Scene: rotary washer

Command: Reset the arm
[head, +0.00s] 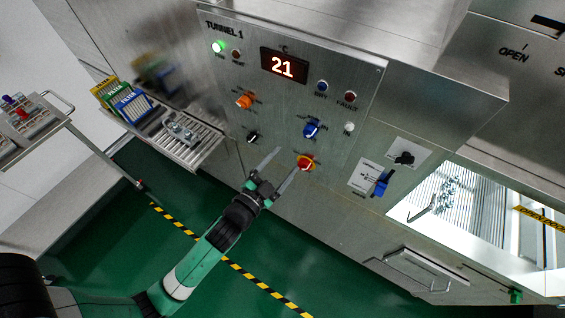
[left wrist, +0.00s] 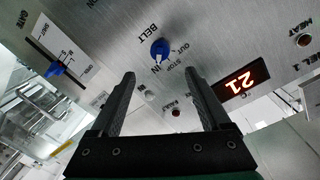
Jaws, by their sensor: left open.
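My left gripper (head: 276,172) is open and empty in front of the lower part of the steel control panel (head: 345,85). One finger points toward the red emergency knob (head: 306,163), the other toward the small black knob (head: 252,136). I cannot tell whether it touches the panel. In the left wrist view, the two open fingers (left wrist: 164,100) stand apart with the panel beyond them, and the blue belt knob (left wrist: 159,49) shows above them. My left arm reaches up from the bottom left in the head view. My right gripper is not in view.
The panel has a red display reading 21 (head: 283,66), a lit green lamp (head: 218,47) and an orange knob (head: 244,101). A blue gate lever (head: 382,183) sits at right. A roller shelf (head: 188,137) with boxes stands left. The green floor (head: 110,235) is open.

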